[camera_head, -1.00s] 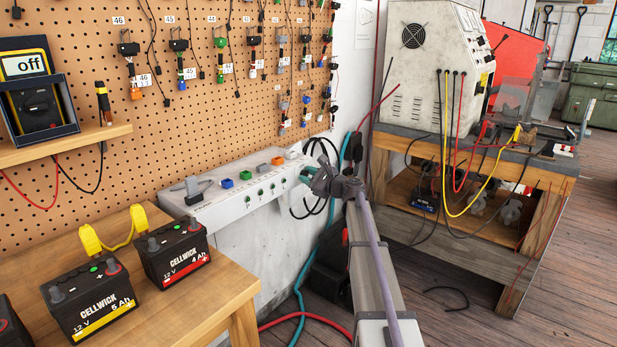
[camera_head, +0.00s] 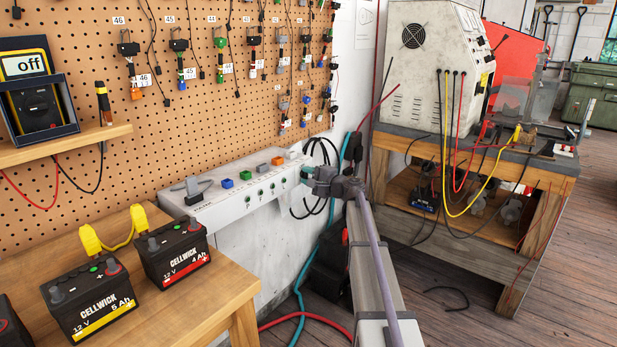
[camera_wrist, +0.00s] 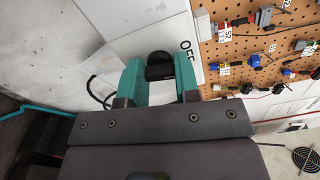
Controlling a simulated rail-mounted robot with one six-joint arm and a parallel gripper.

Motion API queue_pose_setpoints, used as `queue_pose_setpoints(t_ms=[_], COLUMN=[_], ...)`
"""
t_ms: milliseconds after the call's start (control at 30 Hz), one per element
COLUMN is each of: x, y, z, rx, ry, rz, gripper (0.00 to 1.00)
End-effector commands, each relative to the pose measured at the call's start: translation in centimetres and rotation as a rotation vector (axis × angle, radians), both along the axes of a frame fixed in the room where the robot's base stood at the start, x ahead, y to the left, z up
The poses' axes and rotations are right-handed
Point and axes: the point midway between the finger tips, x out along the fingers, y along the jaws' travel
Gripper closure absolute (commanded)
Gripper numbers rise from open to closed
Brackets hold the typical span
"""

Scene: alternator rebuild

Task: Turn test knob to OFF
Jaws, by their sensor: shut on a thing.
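The test knob (camera_wrist: 159,70) is dark and round, and sits on a white panel face in the wrist view. In the head view my gripper (camera_head: 307,174) is at the right end of the long white control box (camera_head: 235,203). The knob is hidden there by the gripper. I cannot tell exactly where the knob's pointer is.
A wooden bench with batteries (camera_head: 173,252) stands at the front left. A pegboard (camera_head: 200,60) with hanging leads is behind the box. A tester machine (camera_head: 425,60) stands on a wooden table at the right. Teal and red hoses (camera_head: 300,290) run below.

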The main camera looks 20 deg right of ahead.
Motion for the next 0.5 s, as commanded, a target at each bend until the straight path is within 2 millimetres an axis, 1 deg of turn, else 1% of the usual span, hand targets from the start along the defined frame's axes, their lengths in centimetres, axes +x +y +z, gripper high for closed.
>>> queue_pose_setpoints(t_ms=[200, 500], x=[-0.05, -0.05], y=[0.0, 0.0], z=[-0.03, -0.03], rx=[-0.112, -0.182], ry=[-0.056, -0.091], rz=[0.0, 0.0], gripper=[0.94, 0.94])
